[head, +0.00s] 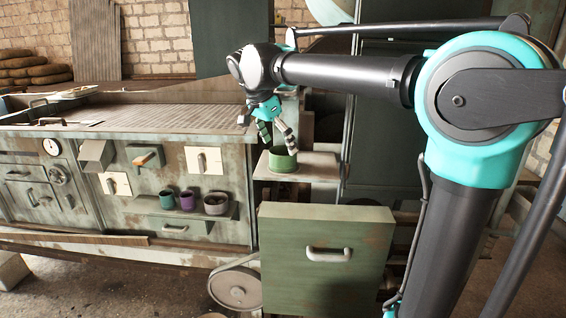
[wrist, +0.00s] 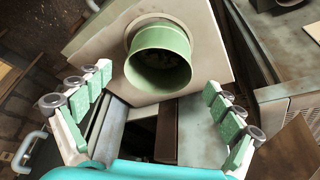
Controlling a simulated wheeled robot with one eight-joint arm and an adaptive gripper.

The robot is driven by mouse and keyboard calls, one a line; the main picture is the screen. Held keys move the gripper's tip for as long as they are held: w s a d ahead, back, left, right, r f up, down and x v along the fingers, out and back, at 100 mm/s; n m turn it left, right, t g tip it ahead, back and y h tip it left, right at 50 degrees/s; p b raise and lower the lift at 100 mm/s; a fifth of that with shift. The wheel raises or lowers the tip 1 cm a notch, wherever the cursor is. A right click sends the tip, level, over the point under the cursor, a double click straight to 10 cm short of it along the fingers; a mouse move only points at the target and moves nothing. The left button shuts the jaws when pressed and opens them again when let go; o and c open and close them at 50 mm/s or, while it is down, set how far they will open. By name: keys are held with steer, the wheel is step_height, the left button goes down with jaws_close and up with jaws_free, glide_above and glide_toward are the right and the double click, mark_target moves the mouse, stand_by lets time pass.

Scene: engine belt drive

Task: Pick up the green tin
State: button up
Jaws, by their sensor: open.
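The green tin (head: 283,162) is a short, open-topped cylinder standing upright on a small shelf plate (head: 318,167) at the right end of the workbench. In the wrist view the tin (wrist: 158,66) shows its open mouth, dark inside, near the top middle on the plate (wrist: 205,45). My gripper (head: 277,139) is just above the tin in the head view. In the wrist view my gripper (wrist: 162,95) has its fingers spread wide, one on each side and lower in the picture than the tin. Nothing is between the fingertips, and they look apart from the tin.
A narrow ledge on the bench front holds a teal cup (head: 167,199), a purple cup (head: 187,201) and a grey cup (head: 215,203). A green drawer-like box with a handle (head: 326,262) stands below the plate. A belt pulley (head: 235,289) sits lower left of it.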

mark_target(283, 154)
steer(key=x, duration=0.4)
steer(key=shift+f, duration=0.2)
steer(key=c, duration=1.4)
steer(key=shift+r, duration=0.15)
